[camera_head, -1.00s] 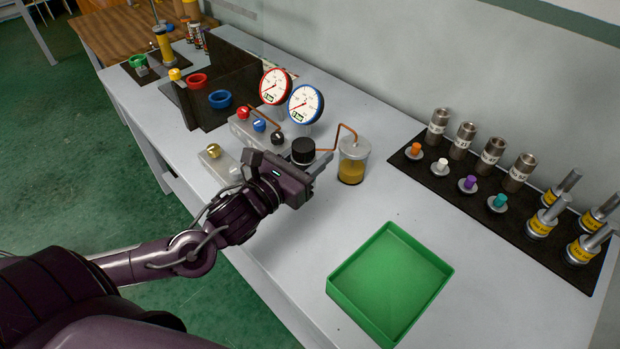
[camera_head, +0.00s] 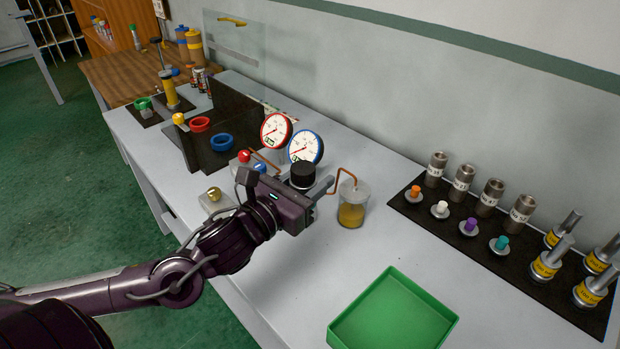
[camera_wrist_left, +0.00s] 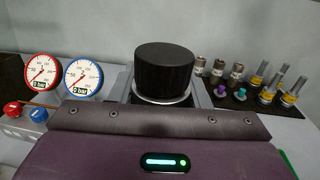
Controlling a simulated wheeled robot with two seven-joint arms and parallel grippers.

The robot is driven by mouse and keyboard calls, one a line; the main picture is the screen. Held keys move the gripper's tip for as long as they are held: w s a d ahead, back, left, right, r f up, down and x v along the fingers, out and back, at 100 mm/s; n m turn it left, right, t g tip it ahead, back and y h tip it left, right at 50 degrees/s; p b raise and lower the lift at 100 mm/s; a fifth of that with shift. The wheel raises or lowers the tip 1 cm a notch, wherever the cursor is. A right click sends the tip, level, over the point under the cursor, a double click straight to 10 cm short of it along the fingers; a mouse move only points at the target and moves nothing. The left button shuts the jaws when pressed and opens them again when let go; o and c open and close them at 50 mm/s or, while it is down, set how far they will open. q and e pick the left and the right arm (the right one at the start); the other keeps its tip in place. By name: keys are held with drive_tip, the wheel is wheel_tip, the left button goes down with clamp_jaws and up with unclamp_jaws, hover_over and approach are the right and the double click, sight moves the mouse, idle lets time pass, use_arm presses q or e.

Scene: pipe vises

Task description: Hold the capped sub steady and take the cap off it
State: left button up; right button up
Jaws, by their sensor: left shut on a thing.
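The capped sub shows mainly as its black ribbed cap (camera_head: 303,174). In the left wrist view the black cap (camera_wrist_left: 164,70) stands upright, with a pale metal rim of the sub (camera_wrist_left: 163,99) just below it. My left gripper (camera_head: 308,190) is shut on the capped sub, its fingers either side below the cap; it also shows in the left wrist view (camera_wrist_left: 163,96). The sub's lower body is hidden by the gripper. My right gripper is not in view.
A jar of yellow liquid (camera_head: 351,213) with a copper tube stands right of the gripper. Two gauges (camera_head: 276,130) (camera_head: 306,147) stand behind. A green tray (camera_head: 452,322) is at the front right. A dark mat (camera_head: 413,212) carries several fittings. The bench between tray and jar is clear.

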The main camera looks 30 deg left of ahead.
use_arm(q)
drive_tip(key=shift+r, duration=0.1)
clamp_jaws()
